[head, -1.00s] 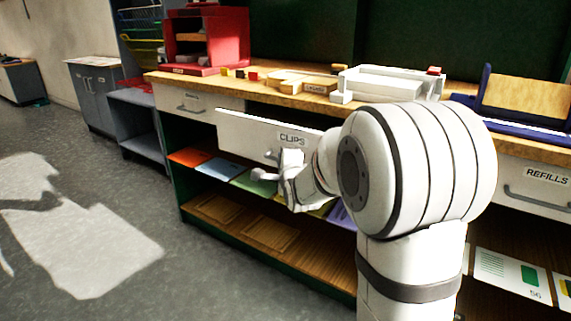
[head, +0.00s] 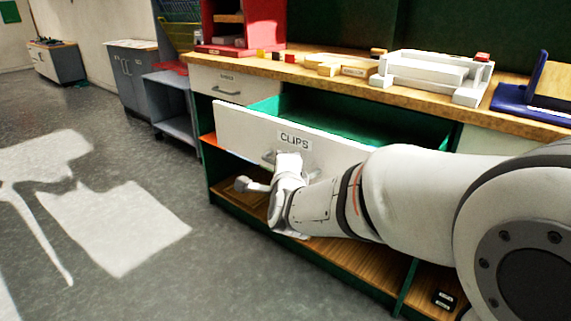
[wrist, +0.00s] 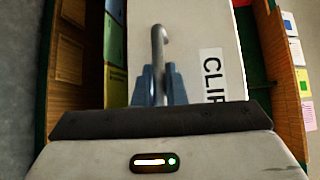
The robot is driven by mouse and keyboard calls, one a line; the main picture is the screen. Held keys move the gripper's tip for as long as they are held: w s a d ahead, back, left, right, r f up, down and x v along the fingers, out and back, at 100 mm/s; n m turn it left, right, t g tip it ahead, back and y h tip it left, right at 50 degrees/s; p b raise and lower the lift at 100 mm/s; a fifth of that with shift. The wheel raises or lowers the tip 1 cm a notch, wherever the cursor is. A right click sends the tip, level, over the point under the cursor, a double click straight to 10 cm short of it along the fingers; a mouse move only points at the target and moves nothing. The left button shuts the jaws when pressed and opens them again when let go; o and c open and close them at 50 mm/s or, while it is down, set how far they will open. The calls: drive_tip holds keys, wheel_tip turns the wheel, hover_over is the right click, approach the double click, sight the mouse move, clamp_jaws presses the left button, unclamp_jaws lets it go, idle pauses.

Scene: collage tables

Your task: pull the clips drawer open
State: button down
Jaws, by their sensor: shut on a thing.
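The clips drawer (head: 236,127) has a white front with a CLIPS label, and it stands pulled well out of the cabinet in the head view. Its green inside (head: 330,118) shows behind the front. In the wrist view the drawer front (wrist: 200,30) is close, with part of the label beside the handle. The grey bar handle (wrist: 158,42) runs between the two blue-grey fingers of my gripper (wrist: 158,85), which is shut on it. In the head view my gripper (head: 278,172) is at the front below the label, and my wrist hides part of the handle.
The wooden counter (head: 225,62) above holds a red shelf unit (head: 215,40), a white tray (head: 425,72) and a blue stand (head: 515,98). A closed drawer (head: 215,82) is to the left. Open shelves lie below. The floor (head: 110,200) at the left is clear.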

drive_tip(key=shift+f, duration=0.1)
drive_tip(key=c, duration=1.5)
unclamp_jaws()
drive_tip(key=shift+s, duration=0.1)
drive_tip(key=s+d+r+p, duration=0.1)
drive_tip(key=s+p, duration=0.1)
drive_tip(key=s, duration=0.5)
drive_tip(key=shift+s+r, duration=0.15)
drive_tip(key=shift+s, duration=0.2)
